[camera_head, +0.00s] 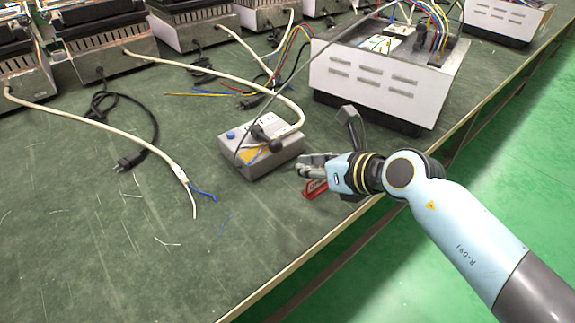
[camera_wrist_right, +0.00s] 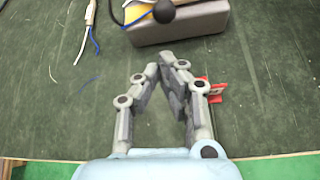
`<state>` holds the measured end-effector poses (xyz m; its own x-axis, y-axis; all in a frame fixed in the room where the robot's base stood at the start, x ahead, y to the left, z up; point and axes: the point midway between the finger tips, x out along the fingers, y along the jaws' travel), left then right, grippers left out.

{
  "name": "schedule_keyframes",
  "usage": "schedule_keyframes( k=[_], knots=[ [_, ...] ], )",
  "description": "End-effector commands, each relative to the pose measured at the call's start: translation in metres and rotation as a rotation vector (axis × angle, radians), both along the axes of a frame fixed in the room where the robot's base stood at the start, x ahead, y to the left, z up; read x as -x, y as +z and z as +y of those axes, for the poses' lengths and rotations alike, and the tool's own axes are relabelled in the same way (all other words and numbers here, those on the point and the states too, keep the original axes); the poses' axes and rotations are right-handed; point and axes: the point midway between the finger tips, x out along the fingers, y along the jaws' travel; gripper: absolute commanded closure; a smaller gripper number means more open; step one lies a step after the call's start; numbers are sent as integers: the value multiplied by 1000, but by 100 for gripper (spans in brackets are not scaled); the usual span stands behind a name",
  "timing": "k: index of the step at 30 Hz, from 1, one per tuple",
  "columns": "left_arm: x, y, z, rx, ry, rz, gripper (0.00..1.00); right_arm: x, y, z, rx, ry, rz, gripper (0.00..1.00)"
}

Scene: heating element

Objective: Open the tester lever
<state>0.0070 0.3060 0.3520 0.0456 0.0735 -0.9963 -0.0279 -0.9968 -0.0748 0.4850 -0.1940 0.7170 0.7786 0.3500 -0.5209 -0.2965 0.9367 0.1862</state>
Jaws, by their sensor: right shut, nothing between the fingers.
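The tester is a grey box (camera_head: 262,160) on the green bench in the head view, with a blue button, a white socket, a yellow label and a black ball knob (camera_head: 275,146) on its lever. In the right wrist view the tester (camera_wrist_right: 185,28) is at the top, with the black knob (camera_wrist_right: 164,11) at its near edge. My right gripper (camera_head: 306,166) is shut and empty, just right of the tester and apart from the knob. It also shows in the wrist view (camera_wrist_right: 157,72), its fingers pointing at the tester. My left gripper is out of view.
A red object (camera_head: 315,188) lies beside my right gripper. A white vented unit (camera_head: 375,82) with wires stands behind. Cream cables run to the tester and across the bench; a black plug (camera_head: 128,162) lies left. The front left bench is mostly clear; its edge passes under my right arm.

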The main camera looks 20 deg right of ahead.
Motion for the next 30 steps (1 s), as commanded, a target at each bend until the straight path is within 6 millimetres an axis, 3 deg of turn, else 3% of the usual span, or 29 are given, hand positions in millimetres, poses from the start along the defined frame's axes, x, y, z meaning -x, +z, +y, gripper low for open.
schedule_keyframes(
  k=[15,30],
  knots=[
    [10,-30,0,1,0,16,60,-64,-45,29,-2,-1,1,100],
    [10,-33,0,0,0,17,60,-75,-50,34,-1,-1,0,100]
  ],
)
